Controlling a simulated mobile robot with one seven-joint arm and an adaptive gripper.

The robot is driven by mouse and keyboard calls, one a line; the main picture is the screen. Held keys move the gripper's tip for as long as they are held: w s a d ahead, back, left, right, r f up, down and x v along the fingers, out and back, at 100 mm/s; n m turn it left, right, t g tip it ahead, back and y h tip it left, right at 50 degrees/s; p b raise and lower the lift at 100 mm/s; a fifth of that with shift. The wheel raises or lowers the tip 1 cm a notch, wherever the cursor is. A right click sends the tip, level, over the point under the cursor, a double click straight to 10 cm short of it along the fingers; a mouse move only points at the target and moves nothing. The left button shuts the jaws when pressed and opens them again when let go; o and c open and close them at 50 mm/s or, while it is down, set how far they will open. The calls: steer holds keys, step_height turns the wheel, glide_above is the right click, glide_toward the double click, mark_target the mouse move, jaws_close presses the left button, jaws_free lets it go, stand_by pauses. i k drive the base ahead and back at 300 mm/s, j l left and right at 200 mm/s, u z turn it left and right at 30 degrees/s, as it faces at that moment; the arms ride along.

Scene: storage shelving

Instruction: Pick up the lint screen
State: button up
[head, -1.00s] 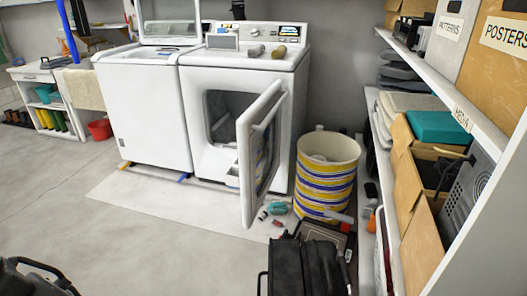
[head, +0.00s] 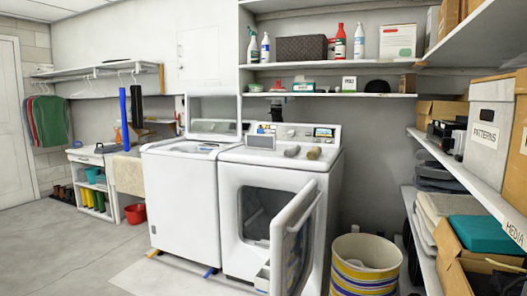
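I cannot single out the lint screen for certain. A small grey-white framed panel (head: 260,142) stands on the dryer top, beside two small rounded objects (head: 302,153). My gripper is not in view.
A white washer (head: 180,205) with its lid raised stands left of the dryer. A striped basket (head: 365,268) stands to the right, near loaded side shelves (head: 480,178). Wall shelves (head: 335,94) hold bottles and boxes. Floor (head: 85,250) at left is clear.

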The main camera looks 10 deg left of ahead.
mark_target(259, 141)
steer(key=i+j, duration=0.4)
steer(key=i+j+z, duration=0.1)
steer(key=i+j, duration=0.25)
steer(key=j, duration=0.25)
steer(key=i+j, duration=0.35)
steer(key=j, duration=0.2)
steer(key=i+j+z, duration=0.2)
steer(key=i+j, duration=0.75)
steer(key=i+j+z, duration=0.15)
steer(key=i+j, duration=0.75)
steer(key=j, duration=0.15)
steer(key=i+j, duration=0.35)
steer(key=i, duration=1.05)
